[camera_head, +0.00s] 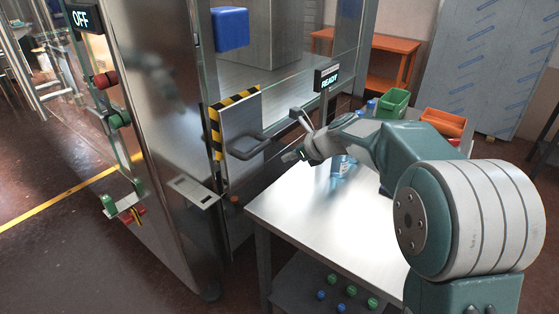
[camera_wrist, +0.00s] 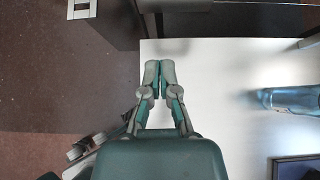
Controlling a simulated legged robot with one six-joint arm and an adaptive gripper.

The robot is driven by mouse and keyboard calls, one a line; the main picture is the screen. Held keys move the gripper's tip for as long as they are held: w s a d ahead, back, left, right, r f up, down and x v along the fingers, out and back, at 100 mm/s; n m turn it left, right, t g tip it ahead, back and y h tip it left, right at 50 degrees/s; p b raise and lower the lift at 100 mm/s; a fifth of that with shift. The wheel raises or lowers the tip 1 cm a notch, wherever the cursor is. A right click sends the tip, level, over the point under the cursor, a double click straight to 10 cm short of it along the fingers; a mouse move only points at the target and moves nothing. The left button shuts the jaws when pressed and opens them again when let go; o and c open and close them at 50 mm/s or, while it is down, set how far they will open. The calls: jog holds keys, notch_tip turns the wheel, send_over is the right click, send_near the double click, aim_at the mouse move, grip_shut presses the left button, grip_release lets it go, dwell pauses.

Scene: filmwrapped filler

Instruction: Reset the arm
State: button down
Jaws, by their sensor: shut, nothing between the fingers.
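My gripper (camera_wrist: 159,78) is shut and empty in the wrist view, its two fingers together over the corner of a white-topped table (camera_wrist: 220,120). In the head view my gripper (camera_head: 290,155) is at the end of my teal and grey arm, above the left part of the table (camera_head: 290,210). It is close to the handle of a steel machine's panel. A blue translucent bottle (camera_head: 341,165) stands on the table, partly behind my arm. In the wrist view the bottle (camera_wrist: 290,99) is to the right of my fingers, apart from them.
A steel machine (camera_head: 165,130) stands left of the table, with a black-and-yellow striped panel and handle (camera_head: 250,148). A sign reads READY (camera_head: 327,78), another OFF (camera_head: 82,18). Green (camera_head: 392,103) and orange (camera_head: 443,122) bins are at the back. Several green and blue caps lie on the lower shelf.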

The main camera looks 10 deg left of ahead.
jog(key=s+d+r+n+h, duration=0.2)
jog(key=s+d+r+n, duration=0.1)
jog(key=s+d+n, duration=0.4)
jog(key=s+d+r+n+h, duration=0.2)
jog(key=s+d+r+n, duration=0.15)
jog(key=s, duration=0.55)
jog(key=s+d+f+n+h, duration=0.2)
jog(key=s+d+n, duration=0.3)
jog(key=s, duration=0.4)
jog(key=s+d+f+n+h, duration=0.2)
jog(key=s+d+n, duration=0.4)
jog(key=s+n, duration=0.2)
jog(key=s, duration=0.2)
jog(key=shift+s+d+f+t+h, duration=0.15)
jog(key=shift+s+d+t+h, duration=0.15)
jog(key=shift+t+h, duration=0.1)
jog(key=shift+a, duration=0.1)
